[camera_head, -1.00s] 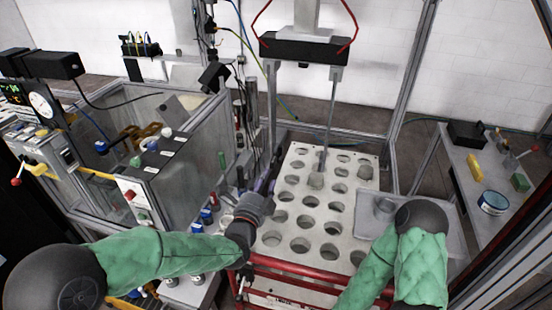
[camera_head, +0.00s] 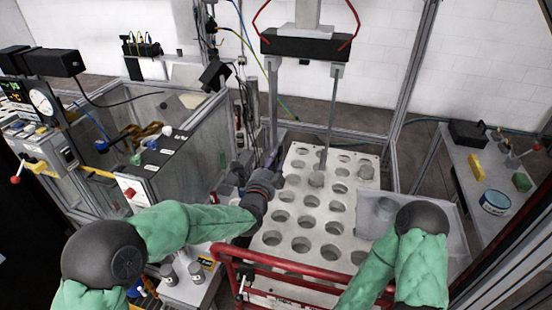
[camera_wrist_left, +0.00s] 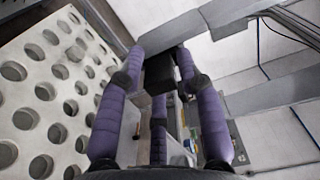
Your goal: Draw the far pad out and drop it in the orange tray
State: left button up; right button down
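My left gripper (camera_head: 272,172) reaches in beside the left edge of the white perforated plate, near the foot of the gantry's left jaw. The gantry gripper has a black bar (camera_head: 305,47) with a left jaw (camera_head: 272,95) and a right jaw (camera_head: 333,105) hanging down. No orange tray is clearly visible. My right gripper is out of view.
A red rail (camera_head: 310,267) crosses in front. A side table (camera_head: 470,205) at right holds a blue-white tin (camera_head: 494,202).

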aim_at(273, 165)
pick_arm(q)
jog(key=shift+r, duration=0.15)
grip_shut()
jog(key=shift+s+f, duration=0.15)
jog(key=shift+f, duration=0.05)
jog(key=shift+f+v, duration=0.1)
jog(key=shift+v, duration=0.85)
jog(key=shift+f+v, duration=0.15)
jog(key=shift+v, duration=0.85)
jog(key=shift+s+a+r, duration=0.25)
jog(key=shift+s, duration=0.45)
jog(key=shift+v, duration=0.8)
jog(key=shift+r, duration=0.1)
